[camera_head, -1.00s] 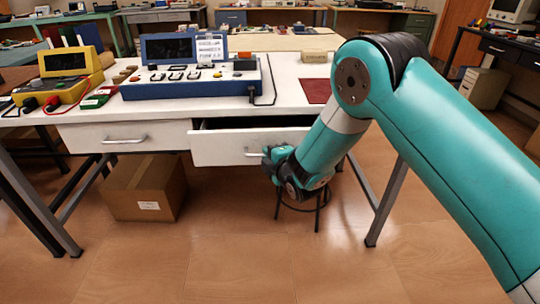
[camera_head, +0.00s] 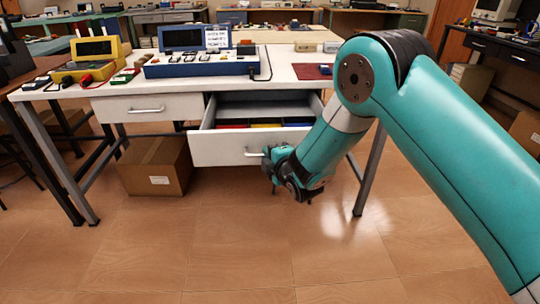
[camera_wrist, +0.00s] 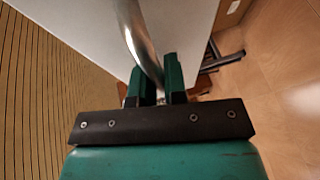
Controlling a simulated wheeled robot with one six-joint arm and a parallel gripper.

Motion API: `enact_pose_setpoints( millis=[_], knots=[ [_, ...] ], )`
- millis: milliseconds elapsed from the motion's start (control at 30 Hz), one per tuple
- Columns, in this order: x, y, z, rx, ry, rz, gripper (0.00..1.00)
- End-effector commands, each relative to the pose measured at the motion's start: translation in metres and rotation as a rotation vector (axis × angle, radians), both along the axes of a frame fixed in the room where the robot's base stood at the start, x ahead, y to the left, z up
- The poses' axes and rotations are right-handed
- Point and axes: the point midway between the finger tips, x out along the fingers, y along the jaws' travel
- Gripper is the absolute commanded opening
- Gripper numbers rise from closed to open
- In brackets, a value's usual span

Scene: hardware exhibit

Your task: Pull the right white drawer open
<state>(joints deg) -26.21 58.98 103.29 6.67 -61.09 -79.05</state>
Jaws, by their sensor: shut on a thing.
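The right white drawer (camera_head: 226,149) stands well out from the white table in the head view, and red, yellow and blue compartments show inside it. Its metal handle (camera_wrist: 139,38) runs between the two green fingers of my gripper (camera_wrist: 158,82) in the wrist view. My gripper (camera_head: 268,160) is shut on the handle at the right part of the drawer front; my wrist hides part of the handle in the head view. The left white drawer (camera_head: 170,108) is shut, with its own bar handle.
A cardboard box (camera_head: 155,170) stands on the floor below the left drawer. A blue instrument panel (camera_head: 200,66), a yellow meter (camera_head: 95,60) and a red mat (camera_head: 310,71) are on the tabletop. The floor in front is clear.

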Motion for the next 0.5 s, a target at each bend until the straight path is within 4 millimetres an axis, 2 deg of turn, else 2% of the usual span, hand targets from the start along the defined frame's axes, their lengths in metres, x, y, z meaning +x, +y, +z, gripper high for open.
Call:
enact_pose_setpoints(
  millis=[300, 333, 400, 433, 500],
  knots=[
    [0.0001, -0.0001, 0.0001, 0.000, 0.000, 0.000, 0.00],
    [0.0000, 0.0000, 0.0001, 0.000, 0.000, 0.000, 0.17],
    [0.0001, -0.0001, 0.0001, 0.000, 0.000, 0.000, 0.33],
    [0.0001, -0.0001, 0.0001, 0.000, 0.000, 0.000, 0.36],
    [0.0001, -0.0001, 0.0001, 0.000, 0.000, 0.000, 0.36]
  ],
)
